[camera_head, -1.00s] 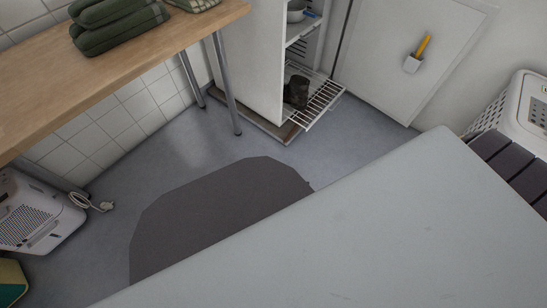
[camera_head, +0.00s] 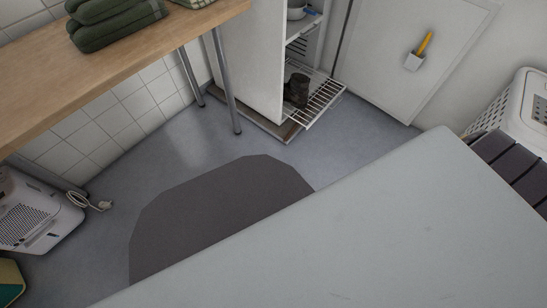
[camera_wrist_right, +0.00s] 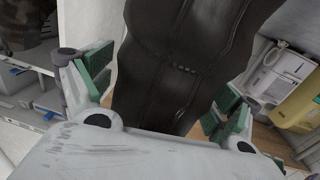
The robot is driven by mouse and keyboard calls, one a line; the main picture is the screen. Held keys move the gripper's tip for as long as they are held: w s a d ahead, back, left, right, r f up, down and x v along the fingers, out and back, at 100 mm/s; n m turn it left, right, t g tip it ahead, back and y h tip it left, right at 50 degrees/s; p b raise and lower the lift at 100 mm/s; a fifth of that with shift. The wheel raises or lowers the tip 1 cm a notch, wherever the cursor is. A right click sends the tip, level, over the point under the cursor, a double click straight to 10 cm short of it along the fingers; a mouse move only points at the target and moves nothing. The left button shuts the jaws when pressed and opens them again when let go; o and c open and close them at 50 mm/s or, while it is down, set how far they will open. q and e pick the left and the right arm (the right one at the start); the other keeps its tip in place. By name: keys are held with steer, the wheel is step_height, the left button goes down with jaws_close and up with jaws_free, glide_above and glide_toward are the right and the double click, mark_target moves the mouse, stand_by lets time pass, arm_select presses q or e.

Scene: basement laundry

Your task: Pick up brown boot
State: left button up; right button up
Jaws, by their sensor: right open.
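The brown boot (camera_head: 298,90) is small and dark in the head view. It stands upright on a pulled-out white wire shelf (camera_head: 322,104) low in the open white cabinet (camera_head: 255,55). No gripper shows near it in the head view. In the right wrist view, my right gripper (camera_wrist_right: 163,88) has its green-padded fingers spread wide. My left gripper is not in view.
A wooden table (camera_head: 120,65) with folded green towels (camera_head: 115,22) stands left, on metal legs. A white appliance (camera_head: 35,215) with a cord is on the floor. A dark mat (camera_head: 215,215) covers part of the floor. A light grey surface (camera_head: 370,230) fills the lower right, beside a white basket (camera_head: 520,110).

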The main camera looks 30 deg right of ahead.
stand_by(0.4)
steer(key=shift+w+r, duration=0.1)
jaws_close()
stand_by(0.4)
